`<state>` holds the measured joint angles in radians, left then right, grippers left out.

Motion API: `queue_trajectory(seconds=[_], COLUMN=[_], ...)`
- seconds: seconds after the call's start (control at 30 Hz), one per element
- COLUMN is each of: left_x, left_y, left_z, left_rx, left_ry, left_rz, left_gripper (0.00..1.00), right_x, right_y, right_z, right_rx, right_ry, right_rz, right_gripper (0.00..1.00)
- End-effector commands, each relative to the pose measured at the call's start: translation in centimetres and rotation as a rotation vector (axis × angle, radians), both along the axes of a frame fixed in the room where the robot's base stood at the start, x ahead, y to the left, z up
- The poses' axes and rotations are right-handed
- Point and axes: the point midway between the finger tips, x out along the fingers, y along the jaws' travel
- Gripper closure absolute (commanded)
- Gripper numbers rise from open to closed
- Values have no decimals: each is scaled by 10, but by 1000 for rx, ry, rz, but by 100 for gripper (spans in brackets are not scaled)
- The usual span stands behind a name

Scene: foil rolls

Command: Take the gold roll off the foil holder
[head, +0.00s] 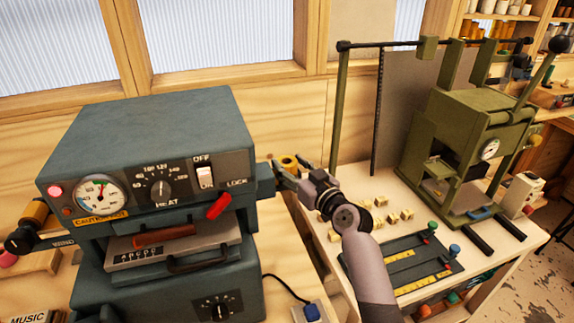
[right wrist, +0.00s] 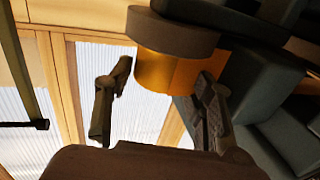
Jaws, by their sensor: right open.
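A gold roll (head: 289,160) shows partly behind my right gripper (head: 291,172), at the right side of the grey foil machine (head: 150,130). In the right wrist view the gold roll (right wrist: 165,70) has a dark grey round end. My right gripper (right wrist: 166,72) is open there, with one finger to each side of the roll's near part. A gap shows between the left finger and the roll; whether the right finger touches it I cannot tell. The roll's holder is mostly hidden. My left gripper is not in view.
Another gold-coloured roll (head: 36,213) is at the machine's left side, by a black knob (head: 18,241). A red lock lever (head: 219,207) sticks out below my gripper's left. A green press (head: 465,150) and several small type blocks stand on the right table (head: 355,180).

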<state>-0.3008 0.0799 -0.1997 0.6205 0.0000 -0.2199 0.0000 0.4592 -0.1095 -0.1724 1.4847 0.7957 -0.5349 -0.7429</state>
Motion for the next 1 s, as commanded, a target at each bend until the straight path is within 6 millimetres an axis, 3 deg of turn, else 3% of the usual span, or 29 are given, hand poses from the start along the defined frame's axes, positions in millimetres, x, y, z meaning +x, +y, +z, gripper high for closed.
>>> queue_trajectory(seconds=[0.2, 0.47, 1.0], left_x=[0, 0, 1], left_y=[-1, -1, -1], left_z=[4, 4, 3], left_rx=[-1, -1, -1], left_ry=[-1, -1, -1], left_rz=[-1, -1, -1], left_gripper=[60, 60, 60], right_x=[15, 16, 15], right_y=[9, 10, 10], right_z=[0, 0, -1], right_rx=[0, 1, 0], right_ry=[0, -1, 0], right_rz=[0, 0, 0], right_gripper=[51, 51, 87])
